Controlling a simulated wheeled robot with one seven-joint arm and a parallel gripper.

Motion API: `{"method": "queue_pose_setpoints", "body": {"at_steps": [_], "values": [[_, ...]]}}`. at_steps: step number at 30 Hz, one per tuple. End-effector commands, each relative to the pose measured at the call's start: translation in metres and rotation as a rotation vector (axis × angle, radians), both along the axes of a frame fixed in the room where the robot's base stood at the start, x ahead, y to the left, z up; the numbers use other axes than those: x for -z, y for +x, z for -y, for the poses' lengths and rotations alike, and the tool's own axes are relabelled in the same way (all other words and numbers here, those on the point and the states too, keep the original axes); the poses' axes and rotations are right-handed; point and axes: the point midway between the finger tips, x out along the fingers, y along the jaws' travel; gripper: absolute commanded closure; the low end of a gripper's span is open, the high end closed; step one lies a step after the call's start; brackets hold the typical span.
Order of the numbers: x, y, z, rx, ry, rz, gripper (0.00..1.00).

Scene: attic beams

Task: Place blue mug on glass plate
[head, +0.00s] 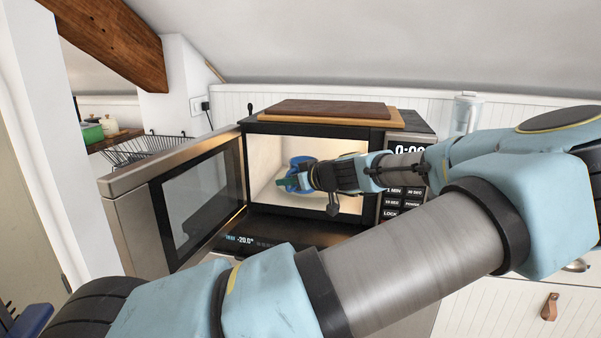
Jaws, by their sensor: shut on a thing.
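The blue mug (302,162) is inside the lit cavity of an open microwave (265,150). My gripper (295,180) reaches into the cavity and is shut on the mug, whose front is partly hidden by the gripper's fingers. A pale edge that may be the glass plate (272,196) shows low in the cavity, below and left of the mug. My arm hides the right part of the cavity floor. I cannot tell whether the mug touches the plate.
The microwave door (190,200) stands open to the left. The control panel (403,190) is right of the cavity, close to my arm. Wooden boards (335,110) lie on top of the microwave. A wire rack (145,150) stands behind the door.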

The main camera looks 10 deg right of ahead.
Motion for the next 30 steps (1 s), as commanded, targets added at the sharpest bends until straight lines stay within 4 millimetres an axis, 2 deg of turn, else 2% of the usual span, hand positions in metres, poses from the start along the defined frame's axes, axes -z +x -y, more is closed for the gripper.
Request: {"method": "queue_pose_setpoints", "body": {"at_steps": [1,9,15,22,30], "values": [[-0.005,0.014,0.005,-0.001,-0.001,0.002,1.0],[-0.006,0.073,0.033,-0.001,-0.003,0.003,1.0],[-0.004,0.105,0.049,-0.001,-0.002,0.002,1.0],[-0.003,0.12,0.056,-0.001,-0.002,0.002,1.0],[0.029,0.119,0.057,0.0,0.001,0.002,1.0]]}}
